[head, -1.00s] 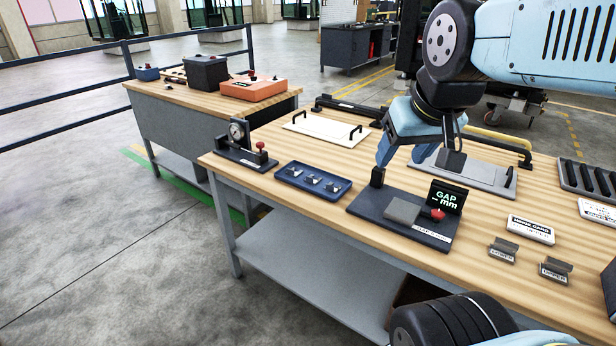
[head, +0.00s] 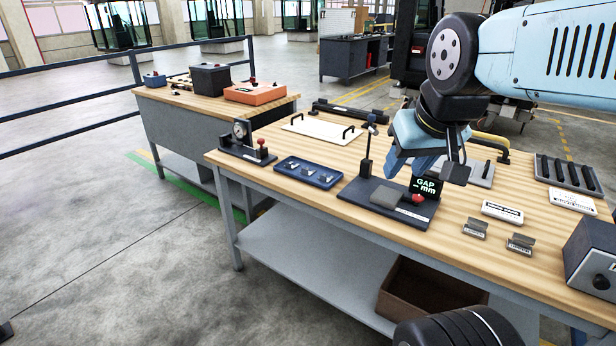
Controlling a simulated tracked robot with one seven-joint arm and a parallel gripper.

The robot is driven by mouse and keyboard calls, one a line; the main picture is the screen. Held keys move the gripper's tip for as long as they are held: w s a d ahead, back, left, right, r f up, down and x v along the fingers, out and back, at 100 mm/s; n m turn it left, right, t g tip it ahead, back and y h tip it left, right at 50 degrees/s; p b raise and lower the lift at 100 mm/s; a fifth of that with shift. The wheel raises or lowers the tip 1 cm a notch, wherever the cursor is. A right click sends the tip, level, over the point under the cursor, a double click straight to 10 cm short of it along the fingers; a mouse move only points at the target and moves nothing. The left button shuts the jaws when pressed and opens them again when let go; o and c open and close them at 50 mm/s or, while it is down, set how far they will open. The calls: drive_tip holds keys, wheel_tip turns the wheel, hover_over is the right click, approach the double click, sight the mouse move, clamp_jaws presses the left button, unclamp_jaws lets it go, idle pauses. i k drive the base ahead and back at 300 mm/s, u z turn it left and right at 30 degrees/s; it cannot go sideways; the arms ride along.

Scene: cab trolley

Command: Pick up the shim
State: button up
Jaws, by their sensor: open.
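No part is legibly marked as the shim. Small metal pieces sit in a row in the blue tray (head: 307,173), and two small grey angled pieces, a left one (head: 475,228) and a right one (head: 520,243), stand near the front edge of the bench; I cannot tell which is the shim. The dark gap gauge (head: 388,203) has a grey block (head: 386,197), a red knob and a display reading "GAP -- mm".
The wooden bench (head: 300,212) also carries a dial gauge stand (head: 246,143), a white plate with black handles (head: 318,129), a white label block (head: 502,212) and a dark slotted rack (head: 568,172). A grey box (head: 592,258) stands at the right edge. A brown bin (head: 430,290) is on the lower shelf.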

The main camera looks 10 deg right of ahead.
sight(305, 171)
drive_tip(key=u, duration=1)
drive_tip(key=i, duration=1.35)
drive_tip(key=z, duration=2.25)
drive_tip(key=k, duration=0.7)
